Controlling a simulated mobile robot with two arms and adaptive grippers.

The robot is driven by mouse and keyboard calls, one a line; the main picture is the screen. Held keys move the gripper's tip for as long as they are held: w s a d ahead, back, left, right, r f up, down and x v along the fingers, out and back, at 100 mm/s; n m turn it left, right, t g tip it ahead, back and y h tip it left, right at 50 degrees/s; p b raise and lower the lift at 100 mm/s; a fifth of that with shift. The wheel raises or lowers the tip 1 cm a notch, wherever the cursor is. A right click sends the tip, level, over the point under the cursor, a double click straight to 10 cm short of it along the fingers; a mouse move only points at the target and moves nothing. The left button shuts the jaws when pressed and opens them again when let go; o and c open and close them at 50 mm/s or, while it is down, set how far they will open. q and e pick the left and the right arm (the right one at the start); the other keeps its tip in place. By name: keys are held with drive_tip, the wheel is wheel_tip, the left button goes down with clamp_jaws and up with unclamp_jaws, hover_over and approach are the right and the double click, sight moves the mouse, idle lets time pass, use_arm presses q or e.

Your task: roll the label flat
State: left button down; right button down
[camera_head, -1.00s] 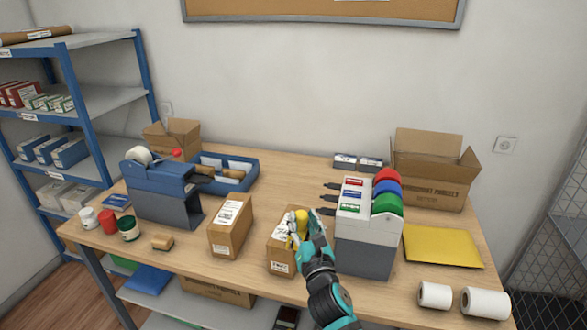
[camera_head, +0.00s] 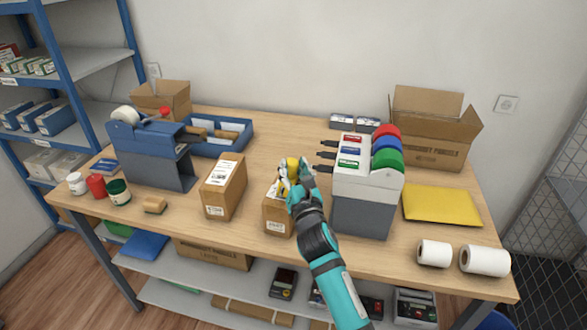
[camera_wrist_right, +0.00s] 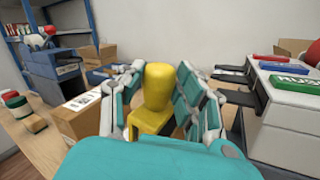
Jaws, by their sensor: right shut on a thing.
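My right gripper (camera_head: 292,179) is shut on a yellow hand roller (camera_head: 292,163), whose rounded yellow end stands up between the fingers in the right wrist view (camera_wrist_right: 158,85). The gripper is over the top of a brown parcel (camera_head: 277,217) near the middle of the counter. That parcel has a white label on its front face; its top is mostly hidden by the gripper. I cannot tell whether the roller touches the label on top. A second labelled parcel (camera_head: 222,187) stands just to the left. My left gripper is out of view.
A grey dispenser with coloured rolls (camera_head: 361,200) stands close on the right. A blue machine (camera_head: 150,155) and a blue tray (camera_head: 243,146) are at the left. An open carton (camera_head: 430,145), a yellow envelope (camera_head: 441,204) and white rolls (camera_head: 484,261) are at the right.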

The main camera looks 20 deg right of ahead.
sight(281, 183)
drive_tip(key=shift+s, duration=0.1)
idle(0.3)
drive_tip(key=shift+s+a, duration=0.45)
drive_tip(key=shift+s, duration=0.15)
drive_tip(key=shift+f+b, duration=0.35)
drive_tip(key=shift+f, duration=0.45)
drive_tip(key=shift+a, duration=0.1)
drive_tip(key=shift+w+a+f+b, duration=0.1)
drive_tip(key=shift+w+a+b, duration=0.2)
drive_tip(key=shift+w+a, duration=0.3)
drive_tip(key=shift+s, duration=0.1)
drive_tip(key=shift+w+a+b, duration=0.25)
drive_tip(key=shift+a+b, duration=0.05)
drive_tip(key=shift+a, duration=0.15)
drive_tip(key=shift+w+a, duration=0.25)
drive_tip(key=shift+a, duration=0.05)
